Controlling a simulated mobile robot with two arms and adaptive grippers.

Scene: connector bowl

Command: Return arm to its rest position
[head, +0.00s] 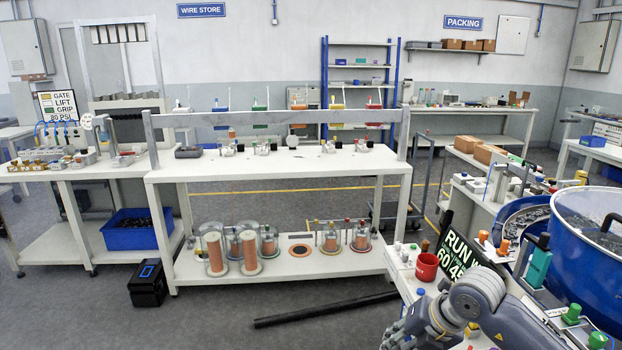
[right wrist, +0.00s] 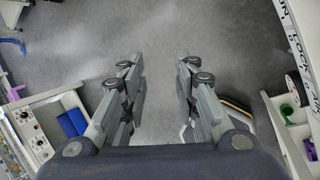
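My right arm comes in at the bottom right of the head view, over the near edge of the right-hand bench. Its gripper (head: 402,334) is partly cut off by the bottom edge of the picture. In the right wrist view the right gripper (right wrist: 157,70) has its two fingers well apart, with only grey floor between them. It holds nothing. My left arm and left gripper show in neither view.
The right-hand bench carries a red mug (head: 427,267), a black RUN sign (head: 459,246) and a big blue bowl (head: 590,250). A white two-level bench (head: 280,172) stands ahead. A black bar (head: 325,309) lies on the floor.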

